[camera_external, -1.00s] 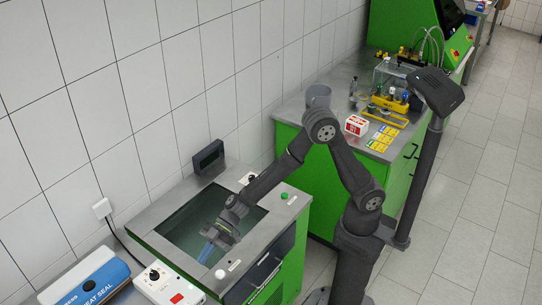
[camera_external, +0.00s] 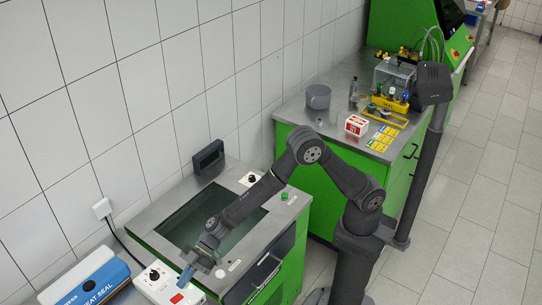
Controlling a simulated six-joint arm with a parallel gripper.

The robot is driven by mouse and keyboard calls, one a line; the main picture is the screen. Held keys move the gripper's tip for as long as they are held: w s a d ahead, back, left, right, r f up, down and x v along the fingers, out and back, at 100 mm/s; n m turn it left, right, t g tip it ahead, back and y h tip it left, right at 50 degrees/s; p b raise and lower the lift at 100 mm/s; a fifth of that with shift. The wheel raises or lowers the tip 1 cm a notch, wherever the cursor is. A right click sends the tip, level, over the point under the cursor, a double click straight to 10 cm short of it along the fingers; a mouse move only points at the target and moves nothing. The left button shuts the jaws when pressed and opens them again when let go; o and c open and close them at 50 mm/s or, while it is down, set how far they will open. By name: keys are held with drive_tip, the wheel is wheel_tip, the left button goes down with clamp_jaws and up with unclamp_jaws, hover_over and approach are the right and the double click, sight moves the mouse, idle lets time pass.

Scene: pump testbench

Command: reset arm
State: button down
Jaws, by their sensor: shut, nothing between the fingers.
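My gripper (camera_external: 190,268) is at the lower left end of my arm, in the external view. It is above the front left corner of the green test tank, near the white control box (camera_external: 165,284). The fingers are small and bluish here, and they are shut with nothing held between them. My arm reaches from its base at the lower right across the tank (camera_external: 268,222) to this point.
The blue heat sealer (camera_external: 92,284) stands at the lower left. A dark display (camera_external: 208,157) stands behind the tank. A second bench holds a grey round container (camera_external: 318,96), a red-and-white box (camera_external: 356,125) and yellow cards (camera_external: 383,138).

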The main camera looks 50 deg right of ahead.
drive_tip(key=shift+a+r, duration=0.5)
drive_tip(key=shift+r, duration=0.15)
drive_tip(key=shift+v, duration=2)
drive_tip(key=shift+a, duration=0.1)
